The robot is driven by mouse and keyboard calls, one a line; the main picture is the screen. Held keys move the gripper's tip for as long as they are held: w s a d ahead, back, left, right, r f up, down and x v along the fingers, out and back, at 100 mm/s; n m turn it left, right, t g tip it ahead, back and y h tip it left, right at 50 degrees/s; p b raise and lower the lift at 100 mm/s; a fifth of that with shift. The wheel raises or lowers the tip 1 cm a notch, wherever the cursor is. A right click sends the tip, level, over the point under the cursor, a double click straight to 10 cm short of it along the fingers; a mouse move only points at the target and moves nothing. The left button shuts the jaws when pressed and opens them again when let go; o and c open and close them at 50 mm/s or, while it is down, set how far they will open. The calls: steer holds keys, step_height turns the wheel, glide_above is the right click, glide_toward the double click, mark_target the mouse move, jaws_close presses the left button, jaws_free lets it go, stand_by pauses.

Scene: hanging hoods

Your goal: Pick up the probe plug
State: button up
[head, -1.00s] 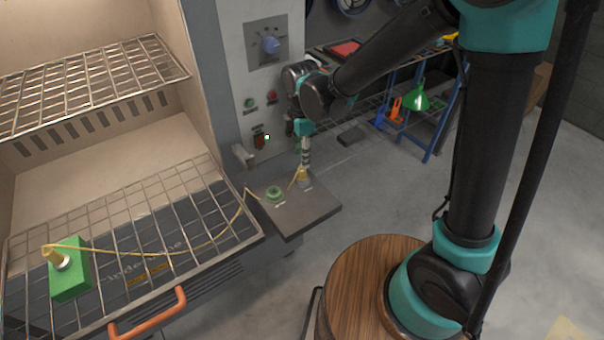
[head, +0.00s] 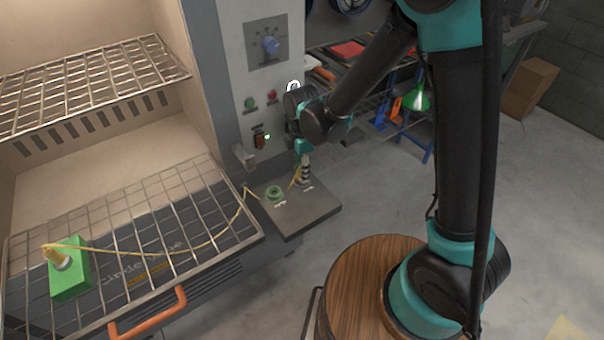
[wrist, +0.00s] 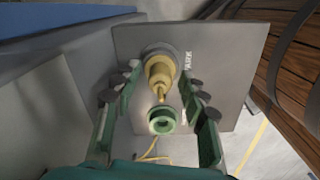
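The yellow probe plug (wrist: 160,74) stands in a grey round socket marked PARK on the grey shelf (wrist: 220,60). A yellow cord (wrist: 150,152) trails from it. My gripper (wrist: 158,78) is open, with its green fingers and dark pads on either side of the plug; I see a gap on both sides. In the head view my gripper (head: 305,172) reaches down over the shelf and hides most of the plug. A green ring socket (wrist: 163,121) sits beside the plug; it also shows in the head view (head: 274,193).
The cord runs across a wire rack (head: 205,215) to a green block (head: 70,270) with a probe in it. A control panel (head: 262,60) with a blue knob rises behind the shelf. A blue trolley and a cardboard box (head: 530,88) stand farther back.

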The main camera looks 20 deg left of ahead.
jaws_close()
steer(key=shift+r, duration=0.85)
step_height(320, 180, up, 2)
steer(key=shift+s+d+r, duration=0.1)
steer(key=s+d, duration=1.1)
steer(key=d, duration=0.2)
steer(key=shift+s+d+r, duration=0.1)
steer(key=shift+s+r, duration=0.05)
steer(key=shift+r, duration=1)
steer(key=shift+s+d+r, duration=0.1)
steer(key=shift+r, duration=1.05)
